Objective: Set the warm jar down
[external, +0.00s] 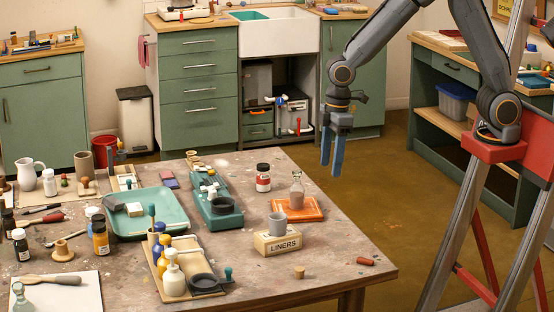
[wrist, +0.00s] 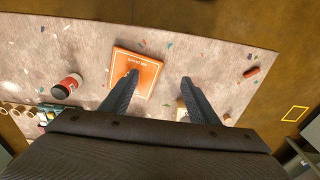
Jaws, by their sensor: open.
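My gripper (external: 333,158) is open and empty, pointing down in the air beyond the back right part of the table in the external view. Its two fingers (wrist: 158,80) are spread in the wrist view. A jar with a red-and-white label and dark lid (external: 263,178) stands upright on the table, apart from my gripper; it also shows in the wrist view (wrist: 67,86). An orange mat (external: 315,213) lies to its right, with a clear bottle (external: 296,192) standing at it. The mat (wrist: 148,75) is partly behind a finger. No label names the warm jar.
A box marked LINERS (external: 278,243) with a grey cup (external: 277,225) on it stands in front of the mat. A red stub (external: 367,261) and a cork (external: 299,272) lie near the right edge. A teal tray (external: 150,229) and jars crowd the left.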

